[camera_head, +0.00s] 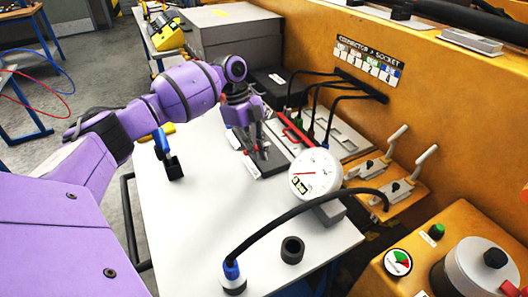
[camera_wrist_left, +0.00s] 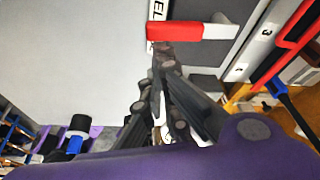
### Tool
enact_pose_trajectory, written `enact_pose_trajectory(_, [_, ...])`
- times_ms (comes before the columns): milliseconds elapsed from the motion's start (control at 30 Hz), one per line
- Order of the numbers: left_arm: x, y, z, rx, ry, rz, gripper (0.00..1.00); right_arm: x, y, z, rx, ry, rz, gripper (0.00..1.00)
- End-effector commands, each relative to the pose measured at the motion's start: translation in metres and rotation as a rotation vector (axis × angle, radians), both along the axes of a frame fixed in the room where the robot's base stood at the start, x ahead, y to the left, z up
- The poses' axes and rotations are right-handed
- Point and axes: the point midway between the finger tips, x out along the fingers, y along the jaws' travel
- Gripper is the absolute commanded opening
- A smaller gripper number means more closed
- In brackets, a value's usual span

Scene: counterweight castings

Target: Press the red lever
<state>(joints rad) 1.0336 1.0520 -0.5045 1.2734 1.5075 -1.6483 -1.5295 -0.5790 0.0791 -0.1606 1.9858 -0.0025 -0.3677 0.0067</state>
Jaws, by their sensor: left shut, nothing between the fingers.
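In the left wrist view a red lever (camera_wrist_left: 188,32) with a pale end lies across a dark grey plate, beside a white label with black letters. My left gripper (camera_head: 259,152) reaches down over the dark plate on the white table in the head view. Its fingers are shut with nothing between them. In the left wrist view the fingertips (camera_wrist_left: 163,48) are at the lever's lower edge near its left end. I cannot tell whether they touch it. In the head view the gripper largely hides this spot. My right gripper is not in view.
A red frame (camera_head: 297,127) and black cables stand just right of my gripper. A white dial gauge (camera_head: 315,173), a black ring (camera_head: 292,250) and a blue-collared cable plug (camera_head: 233,278) are nearer. Grey boxes (camera_head: 235,38) stand behind. The white table (camera_head: 195,225) is clear at front left.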

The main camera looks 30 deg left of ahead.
Motion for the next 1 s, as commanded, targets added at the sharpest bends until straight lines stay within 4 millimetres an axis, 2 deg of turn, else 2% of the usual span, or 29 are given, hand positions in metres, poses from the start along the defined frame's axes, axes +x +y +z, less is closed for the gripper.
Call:
enact_pose_trajectory(433, [0.000,0.013,0.000,0.002,0.001,0.004,0.00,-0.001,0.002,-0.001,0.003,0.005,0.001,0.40])
enact_pose_trajectory(1000, [0.000,0.010,0.001,0.004,-0.002,0.004,0.00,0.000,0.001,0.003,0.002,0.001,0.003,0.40])
